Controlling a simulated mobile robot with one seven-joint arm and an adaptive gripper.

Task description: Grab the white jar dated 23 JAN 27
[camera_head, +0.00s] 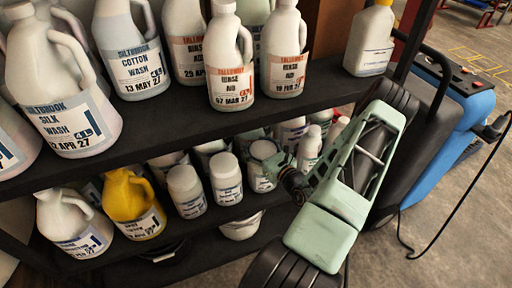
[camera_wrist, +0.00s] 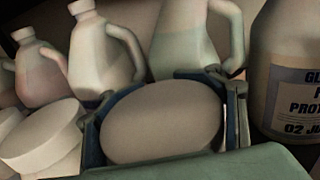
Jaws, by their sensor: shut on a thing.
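A white jar (camera_head: 262,181) stands at the right end of a row of jars on the lower shelf. My gripper (camera_head: 277,162) reaches in from the right and is shut on this jar near its lid. In the wrist view the jar's pale round top (camera_wrist: 165,122) fills the space between the two fingers of my gripper (camera_wrist: 165,100). The date on the held jar is too small to read. Two similar white jars, a middle one (camera_head: 226,180) and a left one (camera_head: 186,192), stand to its left; their dates are not legible either.
The upper shelf (camera_head: 185,112) with several jugs overhangs the jars. A yellow jug (camera_head: 133,204) and a white jug (camera_head: 72,225) stand further left. Behind the held jar are several jugs; a large labelled bottle (camera_wrist: 288,75) stands close on the right in the wrist view.

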